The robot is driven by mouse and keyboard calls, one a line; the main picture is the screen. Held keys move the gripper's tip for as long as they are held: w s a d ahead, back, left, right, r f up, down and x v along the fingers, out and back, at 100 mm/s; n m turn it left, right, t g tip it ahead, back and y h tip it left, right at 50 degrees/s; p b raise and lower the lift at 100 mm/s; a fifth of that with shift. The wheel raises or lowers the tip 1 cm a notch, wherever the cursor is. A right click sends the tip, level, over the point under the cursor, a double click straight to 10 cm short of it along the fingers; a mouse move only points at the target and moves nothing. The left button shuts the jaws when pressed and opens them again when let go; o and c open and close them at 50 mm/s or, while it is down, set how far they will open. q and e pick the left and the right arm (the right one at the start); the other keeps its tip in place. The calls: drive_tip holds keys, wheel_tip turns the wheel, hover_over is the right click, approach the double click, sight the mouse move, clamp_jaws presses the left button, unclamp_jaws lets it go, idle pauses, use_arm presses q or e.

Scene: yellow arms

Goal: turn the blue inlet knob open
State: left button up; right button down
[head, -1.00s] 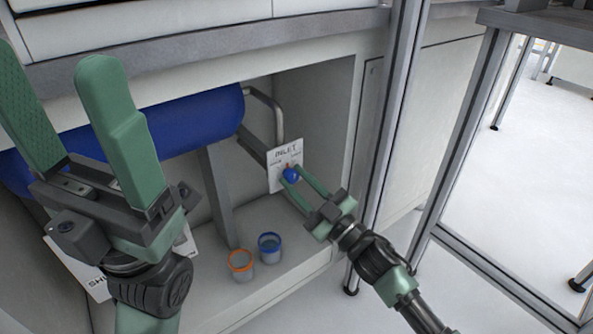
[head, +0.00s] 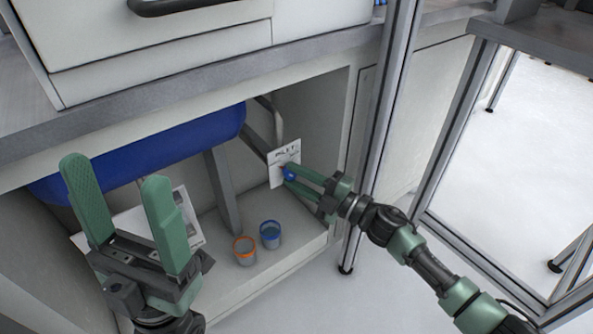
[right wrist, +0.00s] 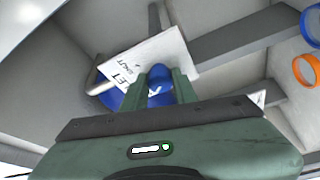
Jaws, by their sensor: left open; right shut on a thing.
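The blue inlet knob (head: 289,174) is on a white plate marked INLET (head: 285,155), inside the open cabinet. My right gripper (head: 293,176) reaches in from the right and is shut on the knob. In the right wrist view the blue knob (right wrist: 160,76) sits between the two green fingers, with the plate (right wrist: 160,60) just behind it. The knob's exact angle cannot be read. My left gripper (head: 118,205) is open and empty at the left, in front of the cabinet.
A blue tank (head: 150,155) lies along the cabinet's upper left. A cup with an orange rim (head: 245,252) and one with a blue rim (head: 270,236) stand on the cabinet floor. Another white plate (head: 188,218) is partly hidden behind my left gripper. A metal post (head: 376,130) stands right of the opening.

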drive_tip(key=shift+n+g, duration=0.3)
drive_tip(key=shift+n, duration=0.1)
drive_tip(key=c, duration=1.1)
unclamp_jaws()
drive_tip(key=p+v, duration=0.2)
drive_tip(key=v, duration=0.5)
drive_tip(key=shift+s+d, duration=0.2)
drive_tip(key=shift+d, duration=0.15)
drive_tip(key=shift+f, duration=0.1)
